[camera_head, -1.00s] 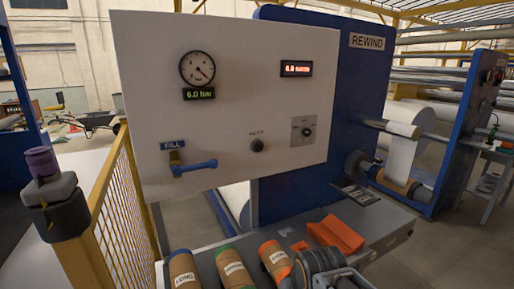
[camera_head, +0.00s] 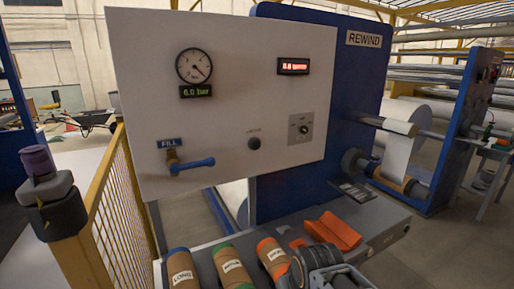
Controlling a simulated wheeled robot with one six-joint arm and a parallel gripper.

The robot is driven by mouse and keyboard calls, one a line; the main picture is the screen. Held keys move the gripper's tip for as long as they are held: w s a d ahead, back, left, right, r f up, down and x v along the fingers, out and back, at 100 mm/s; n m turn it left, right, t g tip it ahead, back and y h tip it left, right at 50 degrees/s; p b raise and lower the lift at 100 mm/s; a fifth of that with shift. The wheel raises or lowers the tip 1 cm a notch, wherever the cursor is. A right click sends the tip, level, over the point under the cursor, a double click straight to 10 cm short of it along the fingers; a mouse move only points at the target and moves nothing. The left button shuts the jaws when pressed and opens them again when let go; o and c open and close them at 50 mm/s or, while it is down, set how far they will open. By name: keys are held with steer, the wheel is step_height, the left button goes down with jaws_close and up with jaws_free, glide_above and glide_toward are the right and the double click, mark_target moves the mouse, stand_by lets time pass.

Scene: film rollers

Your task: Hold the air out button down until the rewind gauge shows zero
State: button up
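The round pressure gauge (camera_head: 194,67) is on the upper left of the white panel (camera_head: 225,105). The green display (camera_head: 191,91) under it reads 6.0 bar. A round black button (camera_head: 254,144) is at the panel's lower middle; its small label is too blurred to read, but it looks like the air out button. A REWIND sign (camera_head: 365,39) is on the blue frame to the right. A dark, ringed part of my arm, seemingly its gripper end (camera_head: 325,267), shows at the bottom edge, below and apart from the panel. I cannot make out fingertips or anything held.
A FILL valve with a blue lever (camera_head: 193,165) is left of the button. A selector knob (camera_head: 301,129) and a red-lit display (camera_head: 293,67) are to its right. Several cardboard cores (camera_head: 228,266) and an orange block (camera_head: 334,233) lie on the grey bench. A yellow fence (camera_head: 113,205) stands at left.

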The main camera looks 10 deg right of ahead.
jaws_close()
stand_by(1.0)
